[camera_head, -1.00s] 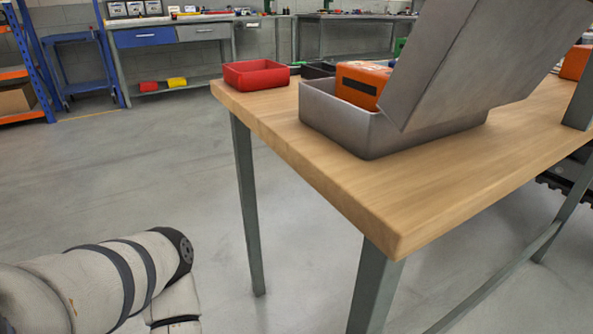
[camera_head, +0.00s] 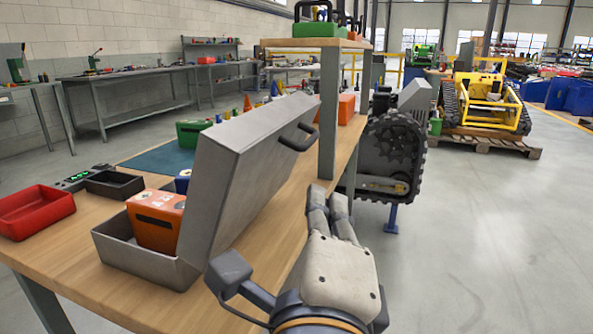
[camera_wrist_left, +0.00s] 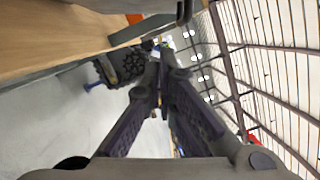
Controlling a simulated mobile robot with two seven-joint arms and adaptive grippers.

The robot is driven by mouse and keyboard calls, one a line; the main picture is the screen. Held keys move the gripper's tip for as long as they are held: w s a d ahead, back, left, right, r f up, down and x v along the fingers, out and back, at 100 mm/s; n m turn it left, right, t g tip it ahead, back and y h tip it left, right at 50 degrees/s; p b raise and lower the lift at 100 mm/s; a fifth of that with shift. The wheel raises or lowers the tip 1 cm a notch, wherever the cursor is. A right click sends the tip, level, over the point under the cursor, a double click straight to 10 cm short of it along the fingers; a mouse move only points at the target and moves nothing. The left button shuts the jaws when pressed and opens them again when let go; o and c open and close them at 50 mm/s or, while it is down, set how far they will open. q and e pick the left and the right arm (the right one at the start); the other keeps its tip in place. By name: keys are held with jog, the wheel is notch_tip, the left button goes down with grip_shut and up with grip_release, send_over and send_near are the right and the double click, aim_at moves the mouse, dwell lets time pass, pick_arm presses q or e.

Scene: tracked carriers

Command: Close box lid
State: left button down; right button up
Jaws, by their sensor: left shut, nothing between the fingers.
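The grey metal box (camera_head: 140,262) stands on the wooden table with its lid (camera_head: 245,165) open, tilted steeply up on its right side. A dark handle (camera_head: 298,138) sits on the lid's outer face. An orange block (camera_head: 155,220) stands inside the box. My left gripper (camera_head: 328,192) is to the right of the lid, near the table's right edge, apart from the lid and handle. Its fingers are together and hold nothing; they also meet at the middle of the left wrist view (camera_wrist_left: 160,78). My right gripper is not in view.
A red tray (camera_head: 35,212) and a black tray (camera_head: 114,185) lie left of the box. A grey post (camera_head: 328,115) carries a shelf above the table, just beyond the gripper. A tracked machine (camera_head: 390,150) stands past the table.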

aim_at(272, 170)
pick_arm(q)
jog(key=w+a+r+p, duration=0.1)
jog(key=w+a+r, duration=0.1)
jog(key=w, duration=0.4)
jog(key=shift+w+a, duration=0.3)
jog(key=shift+a, duration=0.25)
